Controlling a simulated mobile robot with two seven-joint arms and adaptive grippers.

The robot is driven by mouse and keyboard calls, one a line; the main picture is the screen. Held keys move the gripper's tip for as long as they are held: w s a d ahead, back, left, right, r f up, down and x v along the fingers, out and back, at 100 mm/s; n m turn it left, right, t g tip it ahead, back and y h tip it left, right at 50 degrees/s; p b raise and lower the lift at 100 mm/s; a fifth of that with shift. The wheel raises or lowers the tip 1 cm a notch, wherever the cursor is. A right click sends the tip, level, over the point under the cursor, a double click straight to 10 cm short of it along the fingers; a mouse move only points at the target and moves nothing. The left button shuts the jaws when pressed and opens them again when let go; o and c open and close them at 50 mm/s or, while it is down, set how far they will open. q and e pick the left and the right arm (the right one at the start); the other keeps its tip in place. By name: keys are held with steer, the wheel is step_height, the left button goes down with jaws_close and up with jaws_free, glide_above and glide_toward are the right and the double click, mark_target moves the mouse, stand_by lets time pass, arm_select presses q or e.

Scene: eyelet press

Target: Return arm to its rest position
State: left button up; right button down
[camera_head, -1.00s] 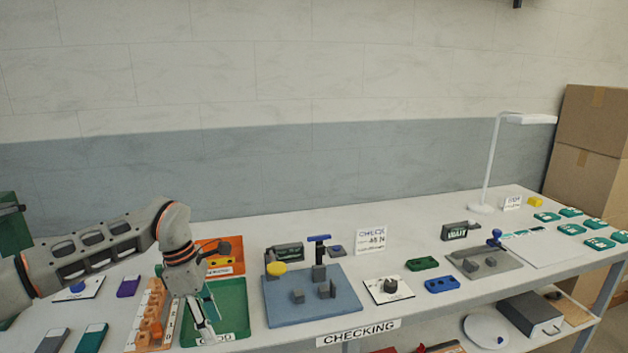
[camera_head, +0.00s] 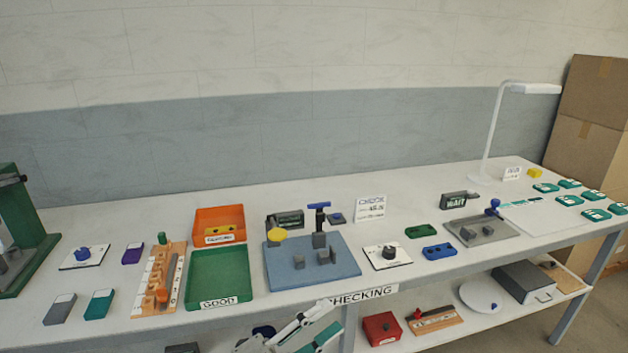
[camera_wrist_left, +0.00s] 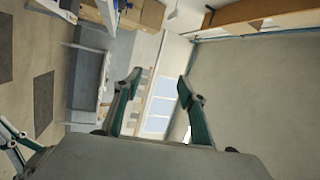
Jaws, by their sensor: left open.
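My left gripper (camera_head: 328,318) shows at the bottom edge of the head view, in front of the bench's front edge and below the CHECKING label. Its teal fingers are apart and empty, with bare space between them in the left wrist view (camera_wrist_left: 158,84). The rest of my left arm is out of the head view. At the left edge of the wrist view a white and teal part (camera_wrist_left: 14,140) looks like my right gripper; it is cut off and its jaws cannot be made out.
The bench (camera_head: 420,193) carries a green GOOD tray (camera_head: 197,300), an orange tray (camera_head: 200,218), a blue fixture plate (camera_head: 285,285) and a green press (camera_head: 22,215). A lower shelf holds a red box (camera_head: 381,328) and a grey box (camera_head: 523,281). Cardboard boxes (camera_head: 592,90) stand right.

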arm_select(q)
steer(key=s+a+f+n+t+y, duration=0.3)
steer(key=a+f+n+t+y, duration=0.1)
steer(key=a+f+n+y, duration=1)
steer(key=s+a+f+n+g, duration=0.2)
steer(key=s+a+f+n, duration=0.2)
steer(key=s+f, duration=0.2)
steer(key=s+a+f+n+g+y, duration=0.1)
steer(key=s+a+f+n+g, duration=0.1)
steer(key=s+a+f+n, duration=0.2)
step_height(320, 180, down, 3)
steer(key=shift+s+f+n, duration=0.1)
steer(key=shift+s+n, duration=0.7)
steer(key=shift+s, duration=0.05)
